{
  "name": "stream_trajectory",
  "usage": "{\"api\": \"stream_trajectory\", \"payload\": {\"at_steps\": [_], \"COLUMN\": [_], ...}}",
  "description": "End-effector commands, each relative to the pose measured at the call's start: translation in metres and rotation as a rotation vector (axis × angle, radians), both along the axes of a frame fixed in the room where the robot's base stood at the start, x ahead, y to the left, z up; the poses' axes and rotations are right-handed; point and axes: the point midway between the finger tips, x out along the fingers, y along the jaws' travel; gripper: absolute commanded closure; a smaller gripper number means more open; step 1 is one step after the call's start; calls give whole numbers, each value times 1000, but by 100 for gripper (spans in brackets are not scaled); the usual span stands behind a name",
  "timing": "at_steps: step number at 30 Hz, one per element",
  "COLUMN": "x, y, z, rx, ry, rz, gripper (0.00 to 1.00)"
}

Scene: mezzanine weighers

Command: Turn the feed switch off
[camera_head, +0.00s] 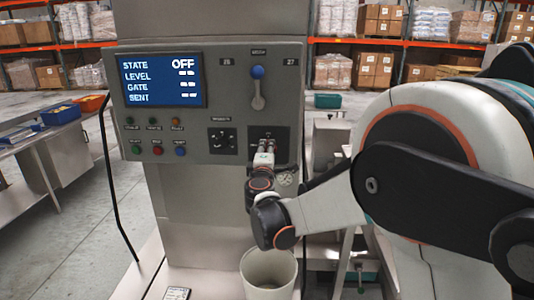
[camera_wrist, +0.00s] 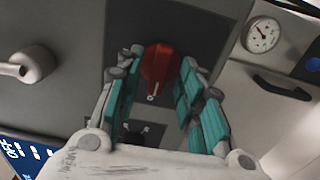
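A red rotary knob (camera_wrist: 160,64) with a small pale pointer sits on a dark plate (camera_wrist: 205,28) of the grey panel, in the wrist view. It appears to be the feed switch; I cannot read its label. My gripper (camera_wrist: 158,78) is open, with one teal-padded finger set on each side of the knob. Whether either finger touches it is unclear. In the head view my gripper (camera_head: 267,146) is at the dark plate in the panel's lower right and hides the knob. The blue display (camera_head: 162,80) reads STATE OFF, with dashes on the other lines.
A lever with a blue ball (camera_head: 257,73) is above the plate. Several small buttons (camera_head: 157,150) and a dark socket plate (camera_head: 223,141) are to the left. A round gauge (camera_wrist: 262,35) is beside the panel. A pale bucket (camera_head: 268,268) stands below.

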Motion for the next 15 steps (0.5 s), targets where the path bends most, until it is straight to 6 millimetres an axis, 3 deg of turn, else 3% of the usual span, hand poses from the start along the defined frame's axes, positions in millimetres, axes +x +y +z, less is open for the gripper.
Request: {"api": "stream_trajectory", "payload": {"at_steps": [5,15], "x": [-12,-79], "y": [1,4], "z": [0,0], "rx": [0,0], "ry": [0,0], "rz": [1,3], "gripper": [65,65]}}
